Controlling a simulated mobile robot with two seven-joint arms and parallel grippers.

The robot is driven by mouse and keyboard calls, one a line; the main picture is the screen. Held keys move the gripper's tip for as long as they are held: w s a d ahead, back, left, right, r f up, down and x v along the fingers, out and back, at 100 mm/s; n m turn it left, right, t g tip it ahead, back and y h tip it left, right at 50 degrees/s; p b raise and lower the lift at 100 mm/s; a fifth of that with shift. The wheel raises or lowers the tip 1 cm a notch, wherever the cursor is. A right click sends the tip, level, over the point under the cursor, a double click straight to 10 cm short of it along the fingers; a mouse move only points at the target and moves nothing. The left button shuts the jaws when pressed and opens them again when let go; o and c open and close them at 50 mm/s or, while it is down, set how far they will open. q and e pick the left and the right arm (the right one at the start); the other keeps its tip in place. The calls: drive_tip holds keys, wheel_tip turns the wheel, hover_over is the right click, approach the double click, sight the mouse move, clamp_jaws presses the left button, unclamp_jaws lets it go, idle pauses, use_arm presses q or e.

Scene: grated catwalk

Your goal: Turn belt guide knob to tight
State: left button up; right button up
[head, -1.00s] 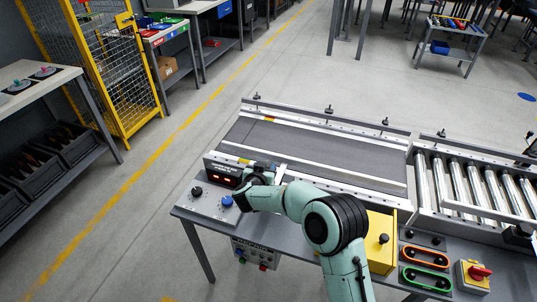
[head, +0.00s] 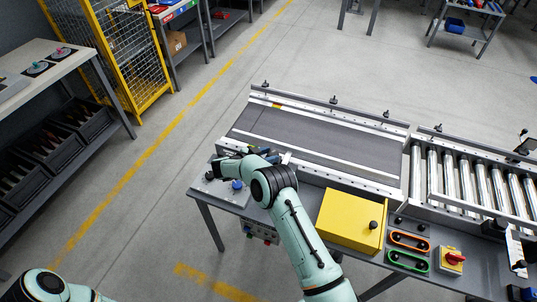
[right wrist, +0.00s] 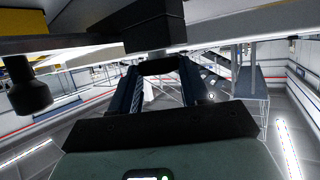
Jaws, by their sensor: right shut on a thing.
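The belt conveyor (head: 325,140) has a dark belt between pale guide rails. Black knobs on short posts stand along its far rail, one of them a far-rail knob (head: 333,100). My right gripper (head: 266,154) is at the near left end of the conveyor, partly hidden by its own wrist. In the right wrist view my right gripper (right wrist: 157,66) has its fingers closed at a short grey stem below a dark block (right wrist: 155,27), under a pale rail. What it holds is mostly hidden; I cannot read any tight mark. My left gripper is out of view.
A blue button (head: 237,185) and a black dial stand left of my arm. A yellow box (head: 350,218), orange and green handles, and a red switch (head: 454,258) lie to the right. A roller conveyor (head: 470,180) adjoins the belt. Another black knob (right wrist: 30,95) shows beside the fingers.

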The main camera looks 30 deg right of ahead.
idle(0.4)
drive_tip(key=o, duration=1.1)
drive_tip(key=shift+c, duration=0.2)
drive_tip(key=v, duration=1.3)
drive_tip(key=shift+a, duration=0.2)
drive_tip(key=shift+r, duration=0.1)
